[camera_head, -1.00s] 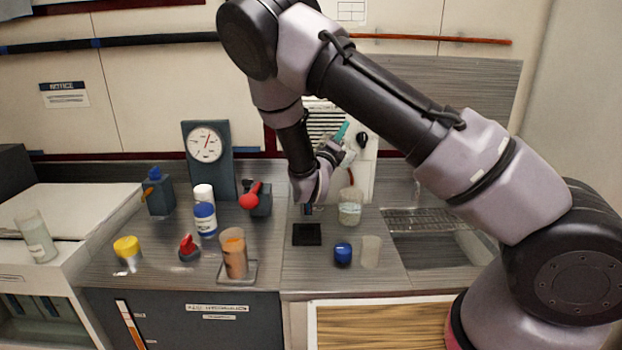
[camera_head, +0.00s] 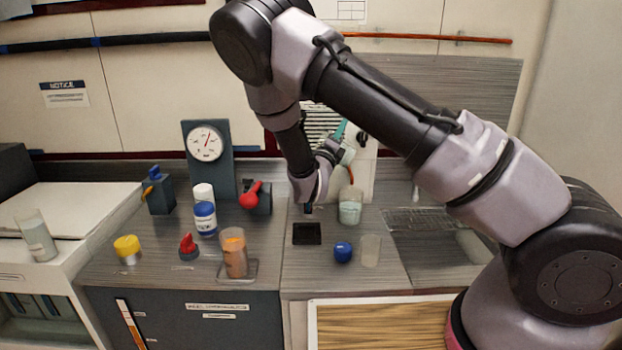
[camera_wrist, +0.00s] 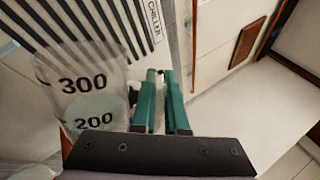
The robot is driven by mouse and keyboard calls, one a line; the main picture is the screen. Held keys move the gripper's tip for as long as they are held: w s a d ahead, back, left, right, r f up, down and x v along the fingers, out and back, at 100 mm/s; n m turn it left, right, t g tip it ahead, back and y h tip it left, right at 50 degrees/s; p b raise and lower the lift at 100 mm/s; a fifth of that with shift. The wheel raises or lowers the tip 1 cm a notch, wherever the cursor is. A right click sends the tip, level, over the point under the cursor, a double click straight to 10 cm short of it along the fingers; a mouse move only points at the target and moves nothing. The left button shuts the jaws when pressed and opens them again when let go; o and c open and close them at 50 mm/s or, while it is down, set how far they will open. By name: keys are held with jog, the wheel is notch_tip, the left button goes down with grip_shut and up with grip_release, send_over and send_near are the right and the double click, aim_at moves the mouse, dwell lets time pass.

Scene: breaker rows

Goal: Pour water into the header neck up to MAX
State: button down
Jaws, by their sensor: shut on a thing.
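A clear beaker (camera_head: 350,208) with water stands on the counter below the white chiller panel. My gripper (camera_head: 342,131) is above the beaker at the panel, beside a black knob (camera_head: 362,139).
A blue-labelled bottle (camera_head: 205,218), red knob (camera_head: 188,245), yellow-capped item (camera_head: 127,247) and red lever (camera_head: 251,196) surround the cylinder. A blue ball-like item (camera_head: 343,252) and empty clear cup (camera_head: 370,251) stand in front of the beaker. A sink (camera_head: 440,245) is at right.

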jog(key=shift+w+a+f+n+t+y, duration=0.15)
jog(key=shift+a+n+t, duration=0.25)
jog(key=shift+n, duration=0.3)
jog(key=shift+a+r+n+t+y, duration=0.15)
jog(key=shift+a+n+t, duration=0.2)
jog(key=shift+n, duration=0.35)
dwell(2.3)
